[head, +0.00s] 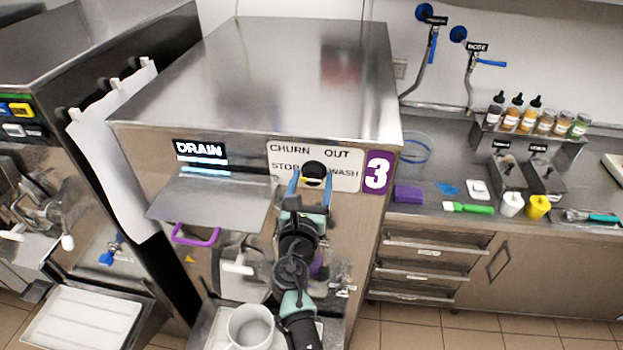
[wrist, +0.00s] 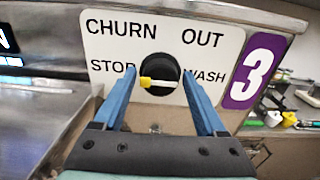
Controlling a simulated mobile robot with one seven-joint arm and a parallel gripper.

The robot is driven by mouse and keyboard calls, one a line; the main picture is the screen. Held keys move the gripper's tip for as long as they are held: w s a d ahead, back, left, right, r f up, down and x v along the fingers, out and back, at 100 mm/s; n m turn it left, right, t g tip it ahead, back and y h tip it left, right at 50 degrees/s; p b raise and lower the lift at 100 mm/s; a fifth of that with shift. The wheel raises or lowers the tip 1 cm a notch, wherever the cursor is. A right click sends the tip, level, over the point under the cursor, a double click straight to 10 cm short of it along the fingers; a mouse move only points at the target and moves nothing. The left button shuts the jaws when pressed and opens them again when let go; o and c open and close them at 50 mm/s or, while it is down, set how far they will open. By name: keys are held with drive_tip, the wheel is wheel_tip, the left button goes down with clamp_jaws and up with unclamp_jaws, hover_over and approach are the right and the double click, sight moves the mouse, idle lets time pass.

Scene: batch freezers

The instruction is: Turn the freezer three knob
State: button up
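The freezer three knob (head: 314,172) is a round black dial on a white label plate (head: 343,180) marked CHURN, OUT, STOP and WASH. In the wrist view the knob (wrist: 160,74) shows a pale yellow pointer lying about level, its bulb-like end to the left, toward STOP. My gripper (head: 311,178) is in front of the knob. In the wrist view its two blue fingers (wrist: 159,74) stand apart, one on each side of the knob. I cannot tell whether either finger touches it.
A purple 3 sign (head: 377,172) is right of the plate. A sloping metal flap (head: 212,203) juts out left of my arm, below the DRAIN display (head: 200,152). A white pitcher (head: 250,328) stands below. A counter (head: 440,205) with bottles and tools is at right.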

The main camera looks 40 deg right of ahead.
drive_tip(key=shift+o, duration=0.7)
drive_tip(key=shift+f, duration=0.25)
drive_tip(key=shift+s+a, duration=0.35)
drive_tip(key=shift+a, duration=0.05)
drive_tip(key=b+v, duration=0.1)
drive_tip(key=v, duration=1.1)
drive_tip(key=shift+r+b, duration=0.2)
drive_tip(key=shift+b, duration=0.1)
drive_tip(key=shift+w, duration=0.1)
